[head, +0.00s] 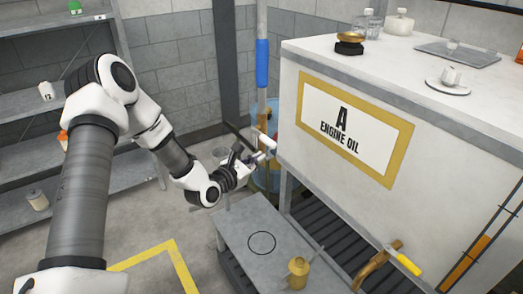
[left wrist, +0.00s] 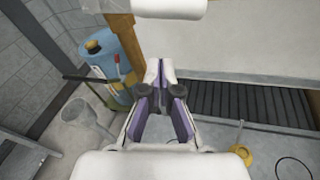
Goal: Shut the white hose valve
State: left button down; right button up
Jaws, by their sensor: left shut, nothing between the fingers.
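My left gripper (head: 250,152) is beside the near left corner of the engine oil tank (head: 290,115), low against its edge. In the left wrist view the fingers of the left gripper (left wrist: 164,88) come together at the tips and hold nothing. A small white piece (head: 267,142) shows just past the fingers at the tank's corner; it may be the white valve handle, partly hidden by the gripper. A white rounded bar (left wrist: 170,8) crosses the top of the left wrist view, and I cannot tell if it is the same part. My right gripper is not in view.
A brass tap with a yellow handle (head: 404,262) sticks out of the tank front. A grey bench (head: 255,240) with a brass oil can (head: 297,272) stands below.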

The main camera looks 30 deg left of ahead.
aim_at(262, 138)
pick_arm(q)
jog(key=r, duration=0.1)
jog(key=d+r, duration=0.1)
jog(key=r, duration=0.1)
jog(key=w+r, duration=0.1)
jog(key=r, duration=0.1)
jog(key=shift+d, duration=0.35)
dwell(0.3)
